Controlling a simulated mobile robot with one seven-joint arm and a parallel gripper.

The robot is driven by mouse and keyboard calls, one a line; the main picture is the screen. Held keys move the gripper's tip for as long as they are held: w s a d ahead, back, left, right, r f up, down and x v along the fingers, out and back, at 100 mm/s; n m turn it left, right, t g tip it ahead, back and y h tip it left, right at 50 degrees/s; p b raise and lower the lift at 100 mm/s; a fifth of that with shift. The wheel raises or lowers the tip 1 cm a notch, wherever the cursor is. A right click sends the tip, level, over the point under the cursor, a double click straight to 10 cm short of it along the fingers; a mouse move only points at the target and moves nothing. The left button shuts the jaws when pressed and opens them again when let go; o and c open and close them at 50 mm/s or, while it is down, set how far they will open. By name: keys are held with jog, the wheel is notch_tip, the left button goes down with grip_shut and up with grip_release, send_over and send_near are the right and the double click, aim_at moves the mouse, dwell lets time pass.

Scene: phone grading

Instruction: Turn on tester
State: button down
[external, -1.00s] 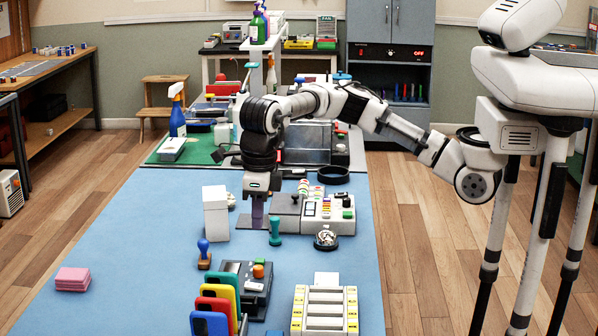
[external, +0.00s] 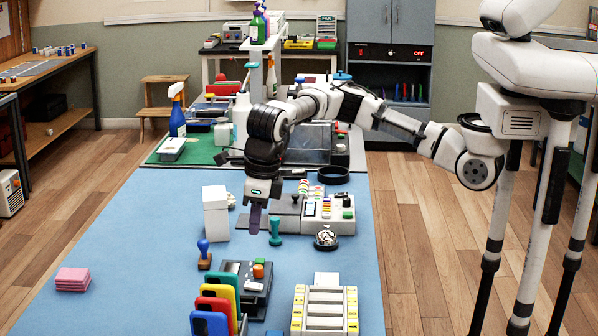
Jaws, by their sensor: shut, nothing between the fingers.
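My gripper (external: 254,229) is shut and empty. It points down over the blue mat, between a white box (external: 215,218) and a teal stamp-like piece (external: 275,232). Which device is the tester is not clear from the picture. A pale unit with rows of coloured buttons (external: 323,209) stands right of my gripper, beside a grey box with a small black knob (external: 285,214). A dark device with a green and an orange button (external: 232,268) lies nearer the camera, below my gripper in the picture. My gripper appears apart from all of these.
Coloured upright phone-like slabs (external: 222,293) and a yellow-edged white rack (external: 325,307) stand at the front. A blue-knobbed stamp (external: 204,254) and pink pads (external: 73,279) are at left. The blue mat (external: 130,230) is clear at left.

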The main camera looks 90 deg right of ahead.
aim_at(258, 281)
jog(key=f+p, duration=0.1)
jog(key=f, duration=0.3)
jog(key=w+f+p, duration=0.1)
jog(key=f, duration=0.3)
jog(key=f+p, duration=0.1)
jog(key=f, duration=0.3)
jog(key=shift+w+f+p, duration=0.2)
jog(key=shift+w+p, duration=0.1)
jog(key=shift+w, duration=0.05)
jog(key=shift+w+f+g, duration=0.1)
jog(key=shift+f+g, duration=0.2)
jog(key=shift+g, duration=0.1)
jog(key=shift+s, duration=0.2)
jog(key=shift+s+b, duration=0.4)
jog(key=shift+s, duration=0.25)
jog(key=shift+r, duration=0.6)
notch_tip(258, 281, up, 13)
jog(key=s+b, duration=0.1)
jog(key=shift+s+b, duration=0.3)
jog(key=shift+s, duration=0.05)
